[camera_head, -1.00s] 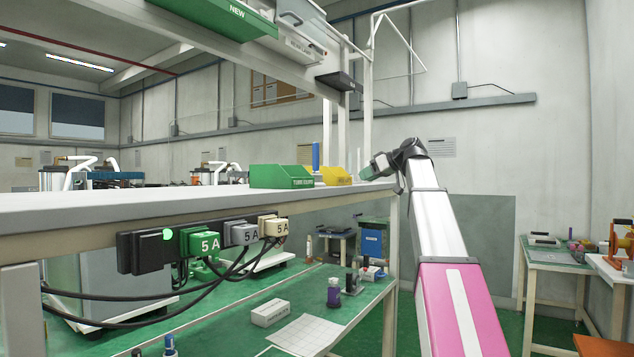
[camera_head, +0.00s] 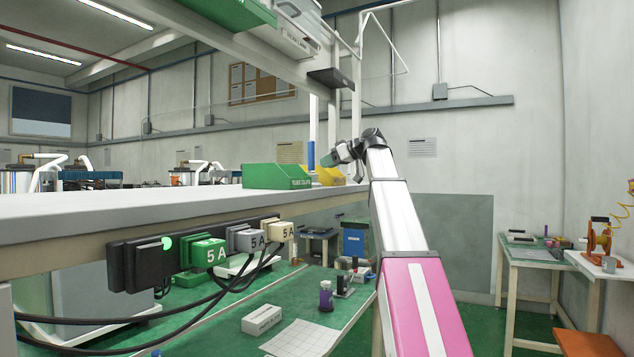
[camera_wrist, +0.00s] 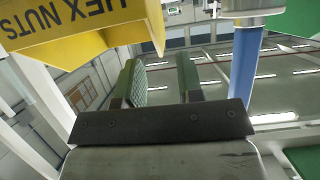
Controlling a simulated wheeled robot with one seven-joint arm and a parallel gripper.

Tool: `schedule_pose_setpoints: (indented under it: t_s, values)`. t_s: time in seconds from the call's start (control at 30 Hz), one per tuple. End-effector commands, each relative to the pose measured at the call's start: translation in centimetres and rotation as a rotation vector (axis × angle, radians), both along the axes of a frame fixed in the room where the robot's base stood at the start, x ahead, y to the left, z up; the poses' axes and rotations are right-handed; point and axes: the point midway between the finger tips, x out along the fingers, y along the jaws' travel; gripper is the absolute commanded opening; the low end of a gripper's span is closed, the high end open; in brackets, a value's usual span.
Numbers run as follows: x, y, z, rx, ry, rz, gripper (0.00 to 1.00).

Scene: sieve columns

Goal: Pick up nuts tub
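The yellow nuts tub (camera_head: 330,176) sits on the white upper shelf, beside the green tub. In the wrist view the yellow tub (camera_wrist: 85,30), marked HEX NUTS, fills the upper left, close to my fingers. My gripper (camera_head: 331,157) is just above and in front of the tub in the head view and hides part of it. In the wrist view my gripper (camera_wrist: 158,70) has two green-padded fingers standing apart with nothing between them. Whether a finger touches the tub is not clear.
A green tub (camera_head: 278,177) stands left of the yellow one. An upright blue cylinder (camera_head: 311,155) is close by; a blue column (camera_wrist: 245,75) shows in the wrist view. The white shelf top (camera_head: 150,205) is clear in front. A green worktop (camera_head: 225,335) lies below.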

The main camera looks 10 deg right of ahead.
Motion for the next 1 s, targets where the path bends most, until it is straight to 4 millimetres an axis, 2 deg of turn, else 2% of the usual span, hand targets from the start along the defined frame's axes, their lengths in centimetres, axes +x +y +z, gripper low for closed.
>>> schedule_pose_setpoints:
  t_s: [0.17,0.4,0.67,0.7,0.8,1.0]
  values:
    - [0.7,1.0,-0.4,0.0,0.0,0.0,0.34]
    - [2.6,3.5,-1.5,0.0,0.001,0.0,0.34]
    - [2.8,4.0,-1.7,0.0,0.0,-0.001,0.34]
    - [2.8,4.0,-1.8,0.0,0.0,-0.001,0.31]
    - [2.8,4.0,-1.7,0.0,0.0,-0.001,0.0]
    - [2.8,4.0,-1.7,0.0,0.0,-0.001,0.0]
